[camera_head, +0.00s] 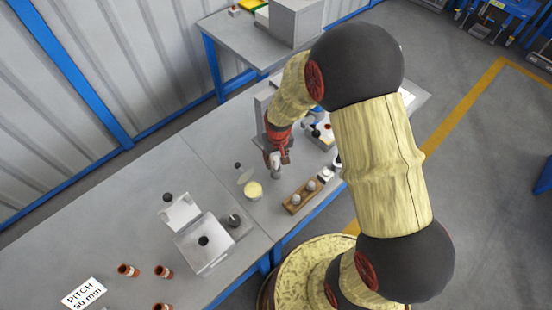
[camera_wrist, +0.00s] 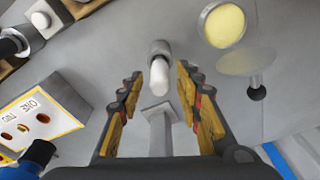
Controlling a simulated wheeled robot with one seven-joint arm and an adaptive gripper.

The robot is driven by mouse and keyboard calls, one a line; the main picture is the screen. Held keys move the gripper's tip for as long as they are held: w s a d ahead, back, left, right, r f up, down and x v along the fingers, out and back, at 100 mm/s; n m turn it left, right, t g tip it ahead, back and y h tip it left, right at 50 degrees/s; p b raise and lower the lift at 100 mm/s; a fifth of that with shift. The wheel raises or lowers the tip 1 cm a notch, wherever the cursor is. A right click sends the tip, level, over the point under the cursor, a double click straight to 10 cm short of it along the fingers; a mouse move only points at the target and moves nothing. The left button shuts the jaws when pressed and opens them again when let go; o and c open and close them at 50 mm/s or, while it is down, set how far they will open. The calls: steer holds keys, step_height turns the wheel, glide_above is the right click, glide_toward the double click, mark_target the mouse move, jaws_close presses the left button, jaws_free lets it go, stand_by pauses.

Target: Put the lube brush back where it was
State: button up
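My gripper (camera_head: 276,160) is over the far part of the bench, pointing down. In the wrist view its two fingers (camera_wrist: 160,84) stand apart. A small white rounded piece with a grey end (camera_wrist: 160,72) shows between and just beyond the fingertips, with a gap on each side; it may be the lube brush, but I cannot tell for sure. A grey square plate and post (camera_wrist: 158,112) show below it in that view. A round pot with pale yellow contents (camera_head: 253,190) stands near the gripper, also in the wrist view (camera_wrist: 224,25).
A clear disc lid with a black knob (camera_head: 244,176) lies by the pot. A wooden rack (camera_head: 302,197) with pale knobs is to the right.

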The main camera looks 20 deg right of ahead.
steer(key=s+r+t+p, duration=0.1)
steer(key=s+r, duration=0.2)
steer(key=r, duration=1)
steer(key=s+r+t+p, duration=0.1)
steer(key=s+r, duration=0.3)
steer(key=r, duration=0.9)
steer(key=s+r+t, duration=0.2)
steer(key=s+r, duration=0.9)
steer(key=s, duration=0.2)
steer(key=shift+s, duration=0.25)
step_height(320, 180, down, 4)
steer(key=b, duration=0.4)
steer(key=shift+f, duration=0.25)
